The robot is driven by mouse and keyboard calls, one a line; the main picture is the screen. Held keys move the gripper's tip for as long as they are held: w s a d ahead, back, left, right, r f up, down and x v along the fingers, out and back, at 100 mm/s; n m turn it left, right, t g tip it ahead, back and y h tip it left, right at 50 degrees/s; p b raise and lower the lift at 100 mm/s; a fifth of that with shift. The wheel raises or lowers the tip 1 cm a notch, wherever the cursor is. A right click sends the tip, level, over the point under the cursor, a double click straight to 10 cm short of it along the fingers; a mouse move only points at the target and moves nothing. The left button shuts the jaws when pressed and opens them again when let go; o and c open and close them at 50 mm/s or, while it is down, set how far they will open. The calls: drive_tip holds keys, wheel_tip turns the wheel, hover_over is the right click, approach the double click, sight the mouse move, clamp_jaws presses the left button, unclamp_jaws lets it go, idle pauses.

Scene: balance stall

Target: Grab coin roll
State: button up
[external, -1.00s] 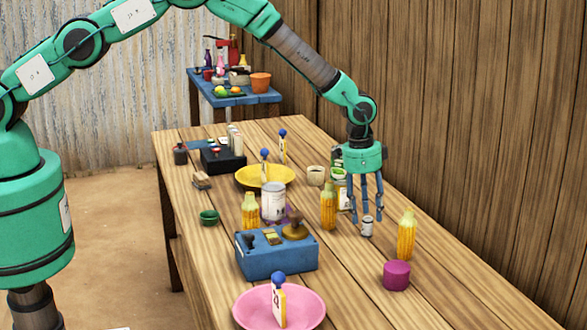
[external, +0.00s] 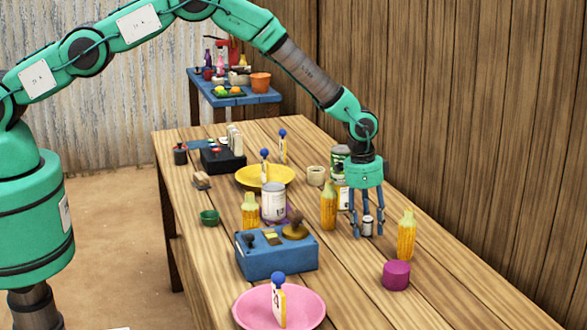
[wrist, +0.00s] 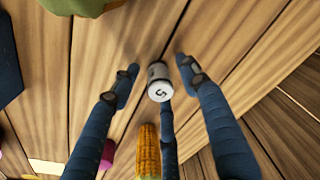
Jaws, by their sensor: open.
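The coin roll (external: 367,226) is a small pale grey cylinder standing upright on the wooden table. In the wrist view the coin roll (wrist: 159,82) shows its white top with a dark mark like a 5. My gripper (external: 366,228) points down over it with its blue fingers spread around it. In the wrist view the open fingers of my gripper (wrist: 158,88) stand on both sides of the roll and below it, with a visible gap at the left and right. Whether the lower finger touches it I cannot tell.
Corn-like yellow objects stand to the left (external: 328,206) and right (external: 406,235) of my gripper. A magenta cylinder (external: 397,276) sits nearer the front. A green can (external: 340,154) and a pale cup (external: 316,176) stand behind. A blue box (external: 276,256) lies to the left.

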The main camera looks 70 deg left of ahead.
sight(368, 218)
drive_tip(key=shift+c, duration=0.6)
clamp_jaws()
drive_tip(key=shift+r, duration=0.1)
drive_tip(key=shift+r, duration=4.95)
